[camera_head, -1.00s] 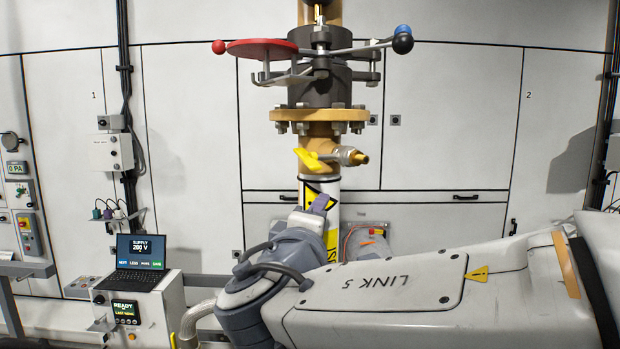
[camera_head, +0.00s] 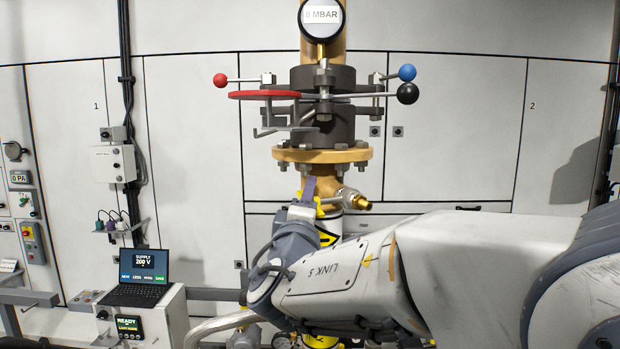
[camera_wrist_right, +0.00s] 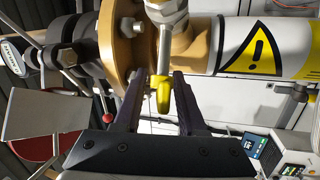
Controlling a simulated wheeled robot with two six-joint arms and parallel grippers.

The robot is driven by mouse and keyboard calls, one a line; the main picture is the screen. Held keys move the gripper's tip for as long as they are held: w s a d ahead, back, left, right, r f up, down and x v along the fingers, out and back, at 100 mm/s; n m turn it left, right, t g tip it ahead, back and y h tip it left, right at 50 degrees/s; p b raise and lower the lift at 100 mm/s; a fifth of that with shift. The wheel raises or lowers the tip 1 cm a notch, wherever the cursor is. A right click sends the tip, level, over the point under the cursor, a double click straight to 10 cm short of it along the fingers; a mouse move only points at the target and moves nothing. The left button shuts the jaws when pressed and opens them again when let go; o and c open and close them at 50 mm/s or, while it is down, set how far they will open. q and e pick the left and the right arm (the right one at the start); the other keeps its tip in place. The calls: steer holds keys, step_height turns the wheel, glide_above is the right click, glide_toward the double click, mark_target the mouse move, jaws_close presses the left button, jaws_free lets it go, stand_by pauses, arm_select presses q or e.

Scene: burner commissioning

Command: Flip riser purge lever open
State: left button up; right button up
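The riser (camera_head: 325,185) is a vertical brass-coloured pipe in the middle of the head view. Its purge valve (camera_head: 356,201) is a small brass fitting below the wide flange. The yellow purge lever (camera_wrist_right: 162,93) shows in the right wrist view, seen nearly end-on between my fingers; in the head view it is mostly hidden behind my gripper. My right gripper (camera_wrist_right: 161,76) has its two dark fingers apart, one on each side of the lever, with gaps visible. In the head view, the right gripper (camera_head: 309,187) is at the riser just under the flange. My left gripper is not in view.
Above the flange (camera_head: 322,155) stands a dark valve body with a red plate (camera_head: 264,95) and ball-ended levers (camera_head: 407,93). A pressure gauge (camera_head: 322,18) reads 0 MBAR. A laptop (camera_head: 143,277) sits on a cabinet at lower left. A warning label (camera_wrist_right: 262,48) wraps the pipe.

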steer(key=shift+w, duration=0.4)
jaws_close()
steer(key=shift+f+n+g+y+b, duration=0.2)
steer(key=shift+n+g, duration=0.35)
steer(key=shift+g, duration=0.2)
steer(key=shift+f+n+g+y+b, duration=0.2)
steer(key=shift+n+g, duration=0.35)
steer(key=shift+g, duration=0.2)
jaws_free()
